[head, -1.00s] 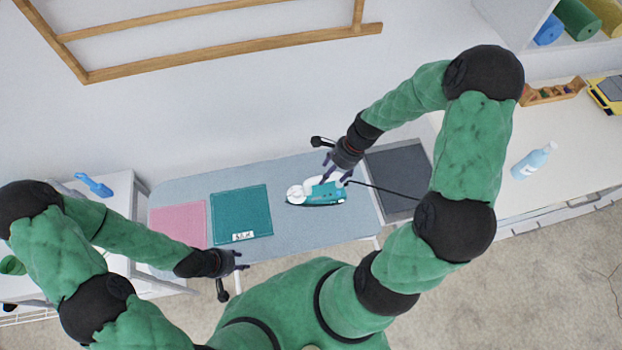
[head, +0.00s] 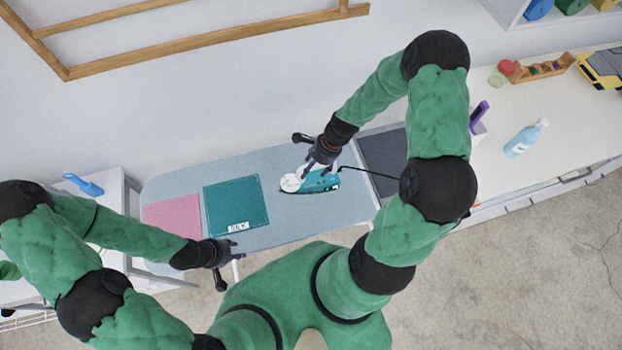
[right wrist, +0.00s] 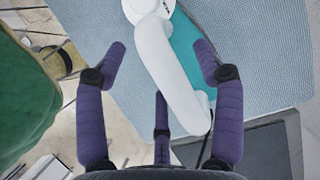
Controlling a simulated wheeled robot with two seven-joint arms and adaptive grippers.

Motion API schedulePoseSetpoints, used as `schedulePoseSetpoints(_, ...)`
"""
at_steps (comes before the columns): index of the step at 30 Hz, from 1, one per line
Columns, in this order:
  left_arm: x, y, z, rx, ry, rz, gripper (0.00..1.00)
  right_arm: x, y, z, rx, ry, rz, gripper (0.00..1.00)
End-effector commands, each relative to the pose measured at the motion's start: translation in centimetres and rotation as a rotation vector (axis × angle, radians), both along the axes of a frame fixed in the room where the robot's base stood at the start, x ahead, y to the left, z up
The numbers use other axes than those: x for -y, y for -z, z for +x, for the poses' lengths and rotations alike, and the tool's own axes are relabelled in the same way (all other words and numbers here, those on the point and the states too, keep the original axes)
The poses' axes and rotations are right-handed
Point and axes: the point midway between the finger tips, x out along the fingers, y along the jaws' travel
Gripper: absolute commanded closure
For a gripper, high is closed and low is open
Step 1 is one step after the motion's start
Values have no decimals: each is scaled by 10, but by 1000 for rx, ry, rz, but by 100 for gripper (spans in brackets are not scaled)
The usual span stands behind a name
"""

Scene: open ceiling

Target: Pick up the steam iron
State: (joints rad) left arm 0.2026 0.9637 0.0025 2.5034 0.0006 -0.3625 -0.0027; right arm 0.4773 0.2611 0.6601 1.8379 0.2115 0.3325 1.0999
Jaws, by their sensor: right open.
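The steam iron (head: 318,184) is teal and white and lies on the blue-grey ironing board (head: 165,185), with a dark cord running from its right end. My right gripper (head: 321,165) is at the iron, over its handle, and partly covers it. In the right wrist view the iron's white handle (right wrist: 172,75) lies between the spread purple fingers of my right gripper (right wrist: 162,75), with gaps on both sides. My left gripper (head: 236,251) is off the board's front edge, away from the iron; its finger opening is too small to tell.
A pink cloth (head: 172,216) and a teal folded cloth (head: 237,205) lie on the board left of the iron. A dark grey pad (head: 383,150) is at its right end. A counter at right holds a blue bottle (head: 525,139). A white table (head: 110,190) stands at left.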

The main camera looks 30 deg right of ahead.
Motion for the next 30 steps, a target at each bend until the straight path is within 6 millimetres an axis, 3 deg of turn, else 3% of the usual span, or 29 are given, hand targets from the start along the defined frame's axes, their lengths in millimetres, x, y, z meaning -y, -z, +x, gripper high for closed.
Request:
schedulePoseSetpoints(3,0,2,0,0,0,0,60,-4,10,1,1,-2,0,31)
schedulePoseSetpoints(11,0,1,0,0,0,0,60,-5,12,2,2,0,-1,31)
schedulePoseSetpoints(14,0,1,0,0,0,0,60,-5,12,2,1,-1,-1,54)
schedulePoseSetpoints(19,0,1,0,0,0,0,60,-5,12,2,2,0,-1,100)
schedulePoseSetpoints(30,0,1,0,0,0,0,60,-4,9,3,5,0,-3,100)
